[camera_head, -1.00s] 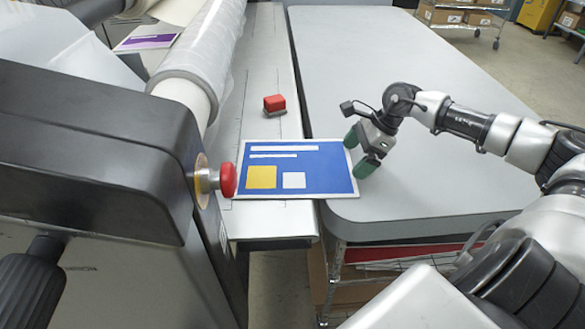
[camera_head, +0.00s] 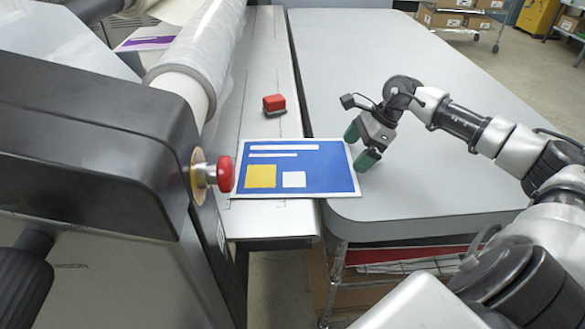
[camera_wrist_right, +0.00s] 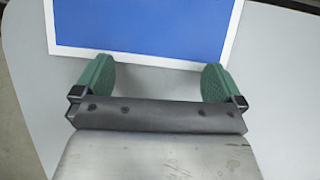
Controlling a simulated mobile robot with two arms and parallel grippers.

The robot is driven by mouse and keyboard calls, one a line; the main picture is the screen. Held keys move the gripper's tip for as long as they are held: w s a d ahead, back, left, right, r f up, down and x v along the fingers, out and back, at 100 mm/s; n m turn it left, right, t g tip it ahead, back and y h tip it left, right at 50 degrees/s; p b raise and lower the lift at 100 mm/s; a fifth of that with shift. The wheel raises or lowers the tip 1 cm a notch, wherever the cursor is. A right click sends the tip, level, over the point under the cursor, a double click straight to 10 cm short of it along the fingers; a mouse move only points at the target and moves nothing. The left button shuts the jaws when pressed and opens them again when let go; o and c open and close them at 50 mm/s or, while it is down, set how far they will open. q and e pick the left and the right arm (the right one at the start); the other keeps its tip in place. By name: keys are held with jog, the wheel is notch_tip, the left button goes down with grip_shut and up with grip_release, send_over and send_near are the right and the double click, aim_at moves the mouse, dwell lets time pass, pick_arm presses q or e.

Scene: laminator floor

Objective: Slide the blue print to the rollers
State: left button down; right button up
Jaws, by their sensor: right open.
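The blue print (camera_head: 318,178) is a flat white-edged sheet with white bars, a yellow square and a pale square. It lies across the seam between the laminator's feed table (camera_head: 268,222) and the grey table (camera_head: 420,190). Its left edge is near the red knob. The roller (camera_head: 203,55), wrapped in clear film, is up and left of it. My right gripper (camera_head: 360,147) is at the print's right edge, fingers pointing down. In the wrist view the open green fingers (camera_wrist_right: 158,82) stand at the print's near edge (camera_wrist_right: 150,58), with nothing between them. My left gripper is out of view.
A red-topped block (camera_head: 274,103) sits on the feed table beyond the print. A red knob (camera_head: 225,176) juts from the laminator's side housing. A purple print (camera_head: 148,43) lies at the far left. The grey table is otherwise clear.

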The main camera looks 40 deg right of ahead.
aim_at(331, 161)
jog(key=shift+w+a, duration=0.3)
jog(key=shift+a, duration=0.25)
jog(key=shift+w+a+p, duration=0.15)
jog(key=shift+a+p, duration=0.15)
jog(key=shift+p, duration=0.05)
jog(key=shift+w+a, duration=0.2)
jog(key=shift+a, duration=0.15)
jog(key=shift+s+d+f, duration=0.1)
jog(key=shift+d, duration=0.15)
dwell(0.4)
jog(key=shift+s+b, duration=0.1)
jog(key=shift+b, duration=0.3)
jog(key=shift+s+a, duration=0.25)
jog(key=shift+w+a+p, duration=0.2)
jog(key=shift+w+a, duration=0.2)
jog(key=shift+a, duration=0.25)
jog(key=shift+w+a+p, duration=0.2)
jog(key=shift+w+a, duration=0.15)
jog(key=shift+a, duration=0.3)
jog(key=shift+s+d+b, duration=0.1)
jog(key=shift+d+b, duration=0.15)
jog(key=shift+b, duration=0.05)
